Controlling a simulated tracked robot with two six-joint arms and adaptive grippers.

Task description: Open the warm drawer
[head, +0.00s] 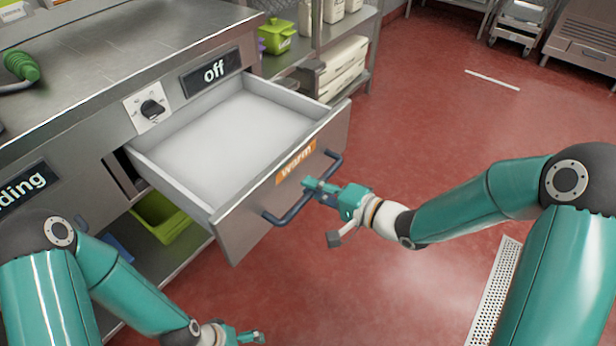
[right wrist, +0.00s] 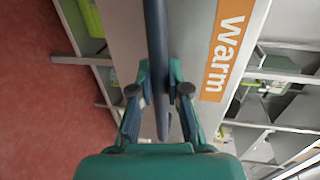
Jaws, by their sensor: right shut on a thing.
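The warm drawer (head: 235,135) stands pulled out of the steel counter, and its inside looks empty. Its front carries an orange "warm" label (head: 296,162), which also shows in the right wrist view (right wrist: 222,50). A dark bar handle (head: 290,212) runs along the drawer front. My right gripper (head: 318,188) is shut on this handle near its middle. In the right wrist view the handle (right wrist: 156,45) passes between the two fingers. My left gripper (head: 250,336) is low at the bottom edge, apart from the drawer, and its jaw is too small to judge.
A knob (head: 151,109) and an "off" display (head: 211,72) sit on the counter front beside the drawer. A green bin (head: 160,217) stands on the shelf below. Shelves with a green tub (head: 277,37) stand behind.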

